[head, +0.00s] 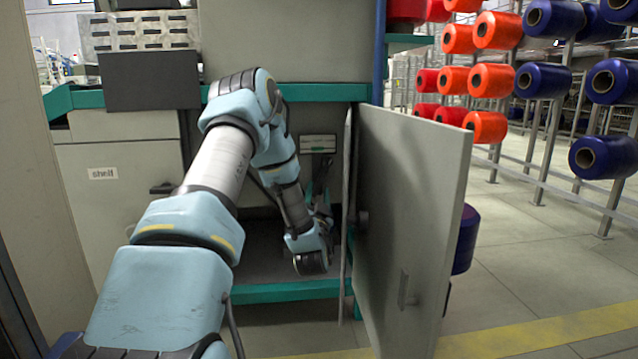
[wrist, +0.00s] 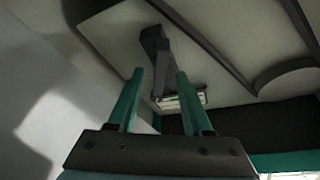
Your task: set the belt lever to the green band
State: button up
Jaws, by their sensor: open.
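The belt lever (wrist: 153,44) is a dark grey bar inside the open cabinet. In the wrist view it runs down to between my fingertips, but I cannot tell whether they touch it. A small pale scale plate (wrist: 183,99) with some green on it shows beside the right finger. In the head view the scale plate (head: 318,143) is on the cabinet's back wall, with a green strip along its lower part. My gripper (wrist: 160,74) has its two green fingers apart with nothing clamped. In the head view my arm and wrist partly hide the lever and fingers.
The cabinet door (head: 410,200) stands open just right of my wrist. A teal rail (head: 290,291) crosses the opening's bottom. A grey panel marked "shell" (head: 103,174) is at left.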

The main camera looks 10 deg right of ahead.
aim_at(319, 178)
jog(key=b+x, duration=0.2)
jog(key=x, duration=0.4)
jog(key=shift+w+r, duration=0.15)
jog(key=shift+w, duration=0.2)
grip_shut()
